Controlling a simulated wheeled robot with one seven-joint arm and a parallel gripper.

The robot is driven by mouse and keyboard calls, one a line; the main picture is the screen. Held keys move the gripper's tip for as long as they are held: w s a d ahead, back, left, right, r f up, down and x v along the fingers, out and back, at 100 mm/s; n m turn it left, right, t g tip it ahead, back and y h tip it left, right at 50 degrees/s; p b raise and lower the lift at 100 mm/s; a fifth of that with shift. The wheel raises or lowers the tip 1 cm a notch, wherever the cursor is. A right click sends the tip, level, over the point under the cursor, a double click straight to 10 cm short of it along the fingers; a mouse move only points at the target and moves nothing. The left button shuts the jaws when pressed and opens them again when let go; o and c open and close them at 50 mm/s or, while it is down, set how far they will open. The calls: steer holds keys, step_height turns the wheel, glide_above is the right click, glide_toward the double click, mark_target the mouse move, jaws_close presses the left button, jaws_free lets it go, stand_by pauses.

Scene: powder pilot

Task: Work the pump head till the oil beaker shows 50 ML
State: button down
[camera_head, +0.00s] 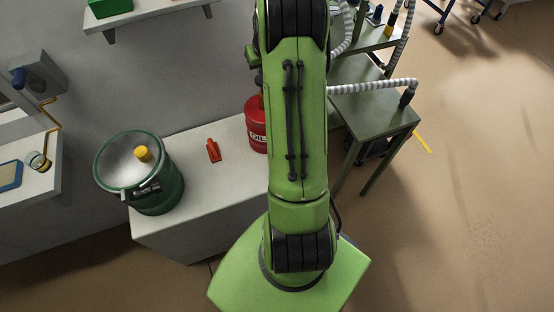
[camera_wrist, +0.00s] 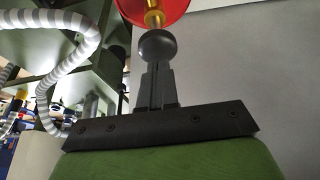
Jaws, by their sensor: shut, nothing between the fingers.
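A red can (camera_head: 256,128) with white lettering, partly readable as OIL, stands on the pale bench, half hidden behind my arm. In the wrist view a red round part (camera_wrist: 152,8) shows at the top edge, with a yellow stem (camera_wrist: 154,20) and a dark grey ball knob (camera_wrist: 157,46) in line with it. My gripper (camera_wrist: 158,68) is shut and empty, its fingertips at the ball; I cannot tell whether they touch. My arm hides the gripper in the head view.
A small red-orange object (camera_head: 213,150) lies between drum and can. A green table (camera_head: 372,112) with a ribbed hose (camera_head: 375,87) stands right. Open floor lies at far right.

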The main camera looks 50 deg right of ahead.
steer(key=shift+f+b, duration=1.65)
steer(key=shift+f, duration=0.45)
steer(key=shift+r+p, duration=1.4)
steer(key=shift+r, duration=0.75)
step_height(320, 180, up, 6)
steer(key=p, duration=0.4)
